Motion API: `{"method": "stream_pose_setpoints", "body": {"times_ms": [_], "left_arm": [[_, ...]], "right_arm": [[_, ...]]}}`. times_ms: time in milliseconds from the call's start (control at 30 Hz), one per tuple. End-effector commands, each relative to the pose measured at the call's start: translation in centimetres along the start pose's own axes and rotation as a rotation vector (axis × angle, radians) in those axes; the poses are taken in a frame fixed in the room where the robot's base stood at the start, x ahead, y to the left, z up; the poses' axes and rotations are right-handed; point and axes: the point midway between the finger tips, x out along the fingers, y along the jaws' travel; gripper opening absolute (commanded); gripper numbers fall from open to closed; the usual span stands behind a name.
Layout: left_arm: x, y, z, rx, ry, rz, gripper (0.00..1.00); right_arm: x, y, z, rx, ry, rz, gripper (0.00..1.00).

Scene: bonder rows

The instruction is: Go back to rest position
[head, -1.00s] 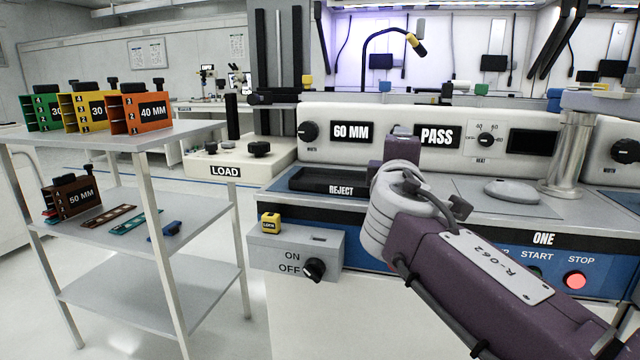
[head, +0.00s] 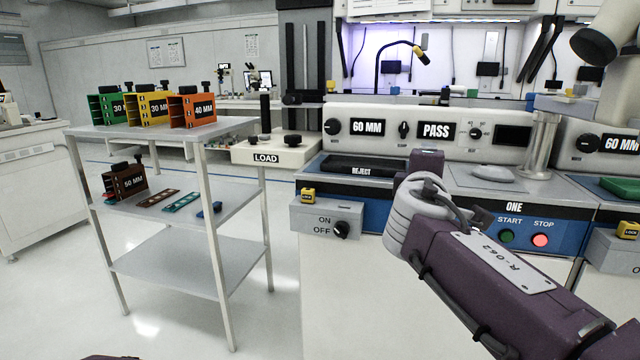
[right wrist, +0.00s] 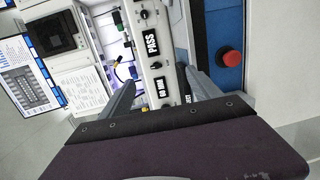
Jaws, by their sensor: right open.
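My right arm (head: 490,270) reaches in from the lower right of the head view, in front of the machine marked ONE. Its gripper fingers are hidden there behind the wrist. In the right wrist view my right gripper (right wrist: 158,92) shows two grey fingers spread apart with nothing between them. My left gripper is not in view. Only a small dark piece at the bottom edge of the head view may be part of my left arm.
A metal cart (head: 207,275) on the left holds green (head: 108,107), yellow (head: 150,108) and orange (head: 193,109) magazines, with a brown magazine (head: 124,182) lower down. The machine's REJECT tray (head: 362,168) and OFF switch box (head: 312,218) are near my arm. Floor between lies clear.

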Motion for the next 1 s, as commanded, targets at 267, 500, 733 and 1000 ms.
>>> {"method": "stream_pose_setpoints", "body": {"times_ms": [267, 500, 733, 1000], "left_arm": [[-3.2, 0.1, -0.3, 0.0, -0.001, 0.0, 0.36], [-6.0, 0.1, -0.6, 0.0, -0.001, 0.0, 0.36], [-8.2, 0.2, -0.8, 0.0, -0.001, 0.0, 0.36], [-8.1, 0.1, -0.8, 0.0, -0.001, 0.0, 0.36]], "right_arm": [[2.0, -8.1, 3.0, 0.026, -0.081, -0.265, 0.73], [-0.6, -20.8, 6.3, 0.195, -0.204, -0.648, 0.73], [-10.7, -34.1, 8.6, 0.556, -0.466, -1.074, 0.73], [-20.2, -41.0, 6.3, 1.067, -0.814, -1.27, 0.73]]}}
